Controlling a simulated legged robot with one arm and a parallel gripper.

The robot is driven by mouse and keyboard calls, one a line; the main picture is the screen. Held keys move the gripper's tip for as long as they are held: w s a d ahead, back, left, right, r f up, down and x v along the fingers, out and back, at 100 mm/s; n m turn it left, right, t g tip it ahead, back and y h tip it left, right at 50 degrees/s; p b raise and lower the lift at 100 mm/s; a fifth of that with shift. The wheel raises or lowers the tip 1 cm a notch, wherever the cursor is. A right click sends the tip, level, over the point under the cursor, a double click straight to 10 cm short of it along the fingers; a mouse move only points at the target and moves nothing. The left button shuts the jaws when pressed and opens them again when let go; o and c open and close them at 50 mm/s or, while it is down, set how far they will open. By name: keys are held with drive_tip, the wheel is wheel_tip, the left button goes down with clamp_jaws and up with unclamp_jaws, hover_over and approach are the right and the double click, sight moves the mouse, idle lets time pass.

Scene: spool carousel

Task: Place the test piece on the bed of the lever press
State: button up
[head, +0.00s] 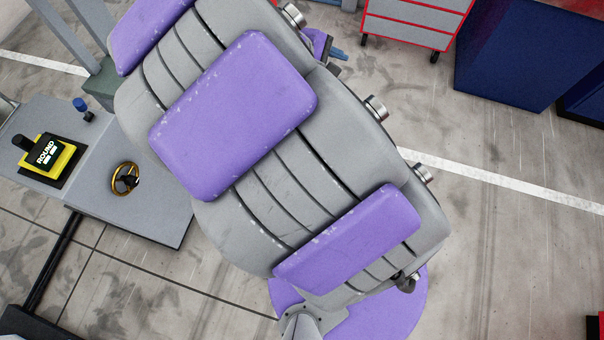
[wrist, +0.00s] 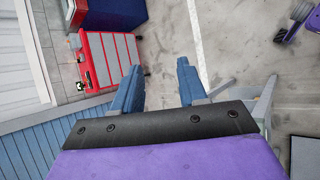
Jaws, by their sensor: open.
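My gripper (wrist: 158,85) shows in the wrist view with its two blue fingers apart and nothing between them, above the floor. No test piece can be made out for certain in either view. The lever press is also not clearly recognisable.
A small blue-topped knob (head: 82,108) stands on the bench near a grey post (head: 98,85). A red cabinet with grey drawers (head: 412,22) and a blue cabinet (head: 515,60) stand at the upper right. Open floor (head: 500,250) lies at the right. My own body fills the head view's middle.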

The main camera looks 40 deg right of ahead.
drive_tip(key=s+a+f+m+y, duration=0.1)
drive_tip(key=s+a+m+y, duration=0.3)
drive_tip(key=s+a+y, duration=0.5)
drive_tip(key=s+a, duration=0.7)
drive_tip(key=a, duration=0.2)
drive_tip(key=shift+s+a+f+m+g+y, duration=0.25)
drive_tip(key=shift+a+m+g+y, duration=0.05)
drive_tip(key=shift+a+m+g, duration=0.1)
drive_tip(key=shift+a, duration=0.4)
drive_tip(key=shift+d, duration=0.3)
